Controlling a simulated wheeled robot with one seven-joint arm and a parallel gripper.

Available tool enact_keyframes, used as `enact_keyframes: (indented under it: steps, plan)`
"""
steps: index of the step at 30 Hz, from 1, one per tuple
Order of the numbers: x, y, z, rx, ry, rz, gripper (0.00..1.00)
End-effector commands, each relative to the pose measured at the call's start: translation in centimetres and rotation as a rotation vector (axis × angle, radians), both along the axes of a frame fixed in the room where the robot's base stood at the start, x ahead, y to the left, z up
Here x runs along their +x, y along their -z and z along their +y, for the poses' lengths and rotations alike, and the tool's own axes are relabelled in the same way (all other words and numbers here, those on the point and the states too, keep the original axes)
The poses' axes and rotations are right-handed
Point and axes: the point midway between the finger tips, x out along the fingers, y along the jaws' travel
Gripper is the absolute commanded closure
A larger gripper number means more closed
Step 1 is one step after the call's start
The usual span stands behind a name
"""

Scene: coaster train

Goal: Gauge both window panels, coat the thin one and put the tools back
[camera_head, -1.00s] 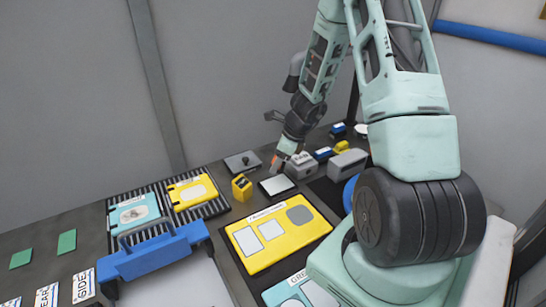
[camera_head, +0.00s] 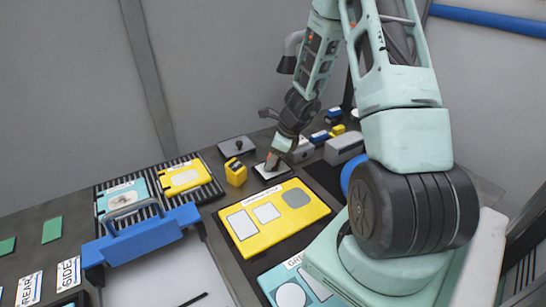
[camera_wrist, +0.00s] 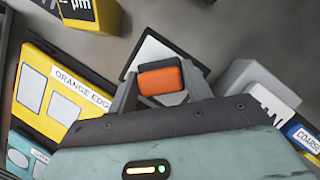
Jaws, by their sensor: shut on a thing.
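My gripper (camera_wrist: 160,85) is shut on a small orange-and-dark block (camera_wrist: 160,80). It is over a pale, dark-rimmed plate (camera_wrist: 150,53), which also shows in the head view (camera_head: 258,171). Whether the block touches the plate I cannot tell. A yellow gauge-like block with a "µm" label (camera_wrist: 92,14) stands beside the plate; it also shows in the head view (camera_head: 236,176). A teal panel (camera_head: 112,203) and a yellow panel (camera_head: 186,180) lie on the ribbed black rack. Which panel is thin does not show.
A yellow board marked "ORANGE EDG..." (camera_head: 242,242) and a teal board (camera_head: 275,277) lie in front. Grey blocks (camera_head: 343,148) and a blue block marked "COARSE" (camera_wrist: 305,139) stand right. A blue-handled carrier (camera_head: 145,238) is at left. A dark plate with a knob (camera_head: 236,146) lies behind.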

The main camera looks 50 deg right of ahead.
Motion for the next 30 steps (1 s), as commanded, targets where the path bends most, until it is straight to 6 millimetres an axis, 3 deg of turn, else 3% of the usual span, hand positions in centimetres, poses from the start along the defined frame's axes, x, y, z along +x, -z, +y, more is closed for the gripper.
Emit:
enact_keyframes:
  steps: [30]
  plan:
    - [0.0,0.73,0.0,0.0,0.0,0.0,0.69]
